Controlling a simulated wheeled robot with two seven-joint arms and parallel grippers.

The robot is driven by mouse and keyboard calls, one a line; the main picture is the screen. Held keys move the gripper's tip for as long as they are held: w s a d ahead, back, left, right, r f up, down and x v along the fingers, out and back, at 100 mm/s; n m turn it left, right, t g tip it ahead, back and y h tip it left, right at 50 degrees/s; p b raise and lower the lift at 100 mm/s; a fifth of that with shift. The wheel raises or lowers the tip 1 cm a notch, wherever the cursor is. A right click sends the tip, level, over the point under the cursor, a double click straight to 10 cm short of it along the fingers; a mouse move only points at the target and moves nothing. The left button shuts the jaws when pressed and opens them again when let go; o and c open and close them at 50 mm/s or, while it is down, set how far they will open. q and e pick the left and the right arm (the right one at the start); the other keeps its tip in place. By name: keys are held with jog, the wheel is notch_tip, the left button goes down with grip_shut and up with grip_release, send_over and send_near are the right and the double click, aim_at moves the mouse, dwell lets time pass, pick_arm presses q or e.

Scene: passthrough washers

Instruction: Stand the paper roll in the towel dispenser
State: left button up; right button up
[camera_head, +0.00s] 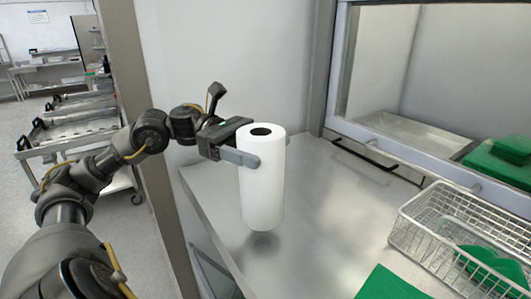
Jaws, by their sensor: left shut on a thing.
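The paper roll (264,192) is a white upright cylinder with a dark core hole at its top, in the middle of the head view. My left gripper (246,152) comes in from the left and is shut on the upper part of the roll. The roll is over the steel counter (325,210), with a dark shadow just below its bottom end; it looks slightly raised. I cannot make out the towel dispenser in this view. My right gripper is not in view.
A wire basket (455,232) with green cloth inside stands on the right. A green sheet (391,284) lies at the front. A passthrough window with a bar handle (364,160) is behind. Wheeled carts (75,135) stand at the left. The counter's middle is clear.

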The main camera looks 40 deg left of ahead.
aim_at(283, 172)
pick_arm(q)
jog(key=shift+w+d, duration=0.1)
jog(key=f, duration=0.2)
jog(key=f+p, duration=0.1)
jog(key=shift+w+d+f, duration=0.15)
jog(key=shift+w, duration=0.1)
jog(key=shift+f+b, duration=0.3)
jog(key=shift+b, duration=0.15)
jog(key=shift+r, duration=0.15)
jog(key=shift+f+b, duration=0.3)
jog(key=shift+b, duration=0.05)
jog(key=o, duration=1.6)
jog(key=shift+c, duration=0.2)
jog(key=shift+r, duration=0.1)
